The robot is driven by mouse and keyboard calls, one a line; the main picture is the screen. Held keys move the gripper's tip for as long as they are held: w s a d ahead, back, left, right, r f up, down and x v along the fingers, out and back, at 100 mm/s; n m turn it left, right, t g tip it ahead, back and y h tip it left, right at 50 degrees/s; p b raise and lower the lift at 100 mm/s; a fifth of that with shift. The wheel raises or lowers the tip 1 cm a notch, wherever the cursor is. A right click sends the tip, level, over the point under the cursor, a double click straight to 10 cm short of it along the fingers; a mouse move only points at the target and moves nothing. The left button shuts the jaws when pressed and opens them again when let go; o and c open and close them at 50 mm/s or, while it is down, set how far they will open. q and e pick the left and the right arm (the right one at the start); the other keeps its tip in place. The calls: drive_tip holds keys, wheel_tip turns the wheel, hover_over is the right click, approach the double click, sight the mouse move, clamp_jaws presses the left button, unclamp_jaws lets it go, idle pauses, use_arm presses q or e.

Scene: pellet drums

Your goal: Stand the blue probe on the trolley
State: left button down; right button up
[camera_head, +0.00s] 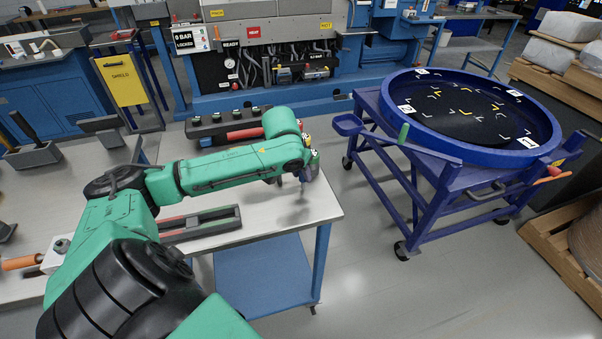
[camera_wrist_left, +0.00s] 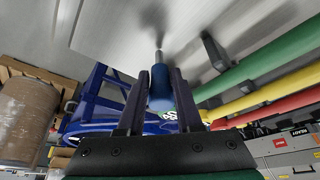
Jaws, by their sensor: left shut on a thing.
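My left gripper (camera_head: 306,176) is over the right end of the steel bench, and its fingers are small in the head view. In the left wrist view, my left gripper (camera_wrist_left: 160,90) is shut on the blue probe (camera_wrist_left: 160,90), which sits between the two dark fingers. The probe's thin metal tip points away from the gripper toward the bench top; I cannot tell whether it touches. The trolley (camera_head: 440,178) stands right of the bench, with a round, blue-rimmed tray on top. It also shows partly in the wrist view (camera_wrist_left: 97,92). My right gripper is not in view.
The steel bench (camera_head: 285,217) carries a dark rack (camera_head: 205,222) with green and red bars, and another holder (camera_head: 228,125) behind my arm. Floor shows between bench and trolley. Blue machinery stands behind.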

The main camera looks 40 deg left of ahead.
use_arm(q)
drive_tip(key=shift+a+f, duration=0.1)
drive_tip(key=shift+f, duration=0.15)
drive_tip(key=shift+d, duration=0.2)
drive_tip(key=c, duration=0.6)
unclamp_jaws()
drive_tip(key=shift+a, duration=0.1)
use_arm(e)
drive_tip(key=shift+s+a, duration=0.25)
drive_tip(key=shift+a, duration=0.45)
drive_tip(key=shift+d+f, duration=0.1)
use_arm(q)
drive_tip(key=shift+r, duration=0.2)
drive_tip(key=b+v, duration=0.3)
drive_tip(key=v, duration=0.8)
drive_tip(key=shift+s+r, duration=0.1)
drive_tip(key=shift+r, duration=0.3)
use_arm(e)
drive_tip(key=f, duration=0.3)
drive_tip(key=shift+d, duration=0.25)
